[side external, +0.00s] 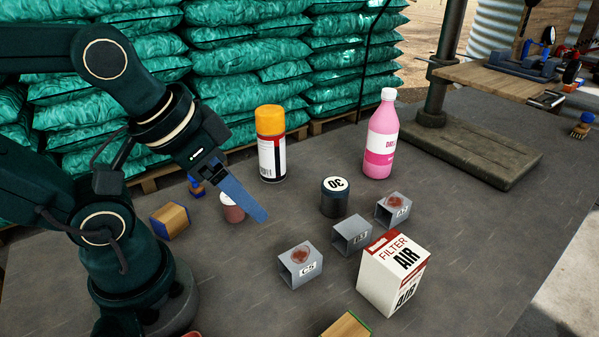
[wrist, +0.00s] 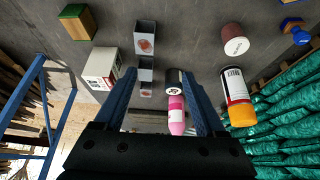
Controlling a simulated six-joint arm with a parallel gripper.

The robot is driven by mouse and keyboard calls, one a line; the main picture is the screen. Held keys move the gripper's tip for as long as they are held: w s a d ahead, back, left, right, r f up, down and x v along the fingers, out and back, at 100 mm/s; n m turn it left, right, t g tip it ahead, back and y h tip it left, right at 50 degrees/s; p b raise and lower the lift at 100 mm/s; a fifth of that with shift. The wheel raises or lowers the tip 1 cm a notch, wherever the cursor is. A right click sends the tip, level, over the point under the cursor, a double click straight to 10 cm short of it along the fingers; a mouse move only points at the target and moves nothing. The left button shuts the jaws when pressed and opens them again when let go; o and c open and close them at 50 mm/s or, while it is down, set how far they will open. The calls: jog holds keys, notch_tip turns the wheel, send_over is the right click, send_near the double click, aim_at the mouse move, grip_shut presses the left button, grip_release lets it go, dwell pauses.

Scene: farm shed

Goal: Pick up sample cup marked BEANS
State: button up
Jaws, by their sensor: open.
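A small reddish-brown cup (side external: 233,212) stands on the table just behind my gripper's fingers in the side view. A dark jar (side external: 334,199) with a white top marked 30 stands mid-table. In the wrist view this jar (wrist: 175,77) shows between the fingers, farther off. My gripper (side external: 258,214) is open and empty above the table, its fingers (wrist: 163,75) wide apart.
Three grey holders (side external: 300,268) stand in a diagonal row, beside an air filter box (side external: 392,275). An orange-capped can (side external: 271,150) and a pink bottle (side external: 381,140) stand behind. A wooden block (side external: 170,222) is left; a press stand (side external: 455,150) is back right.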

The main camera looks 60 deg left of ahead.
jog(key=shift+o, duration=0.7)
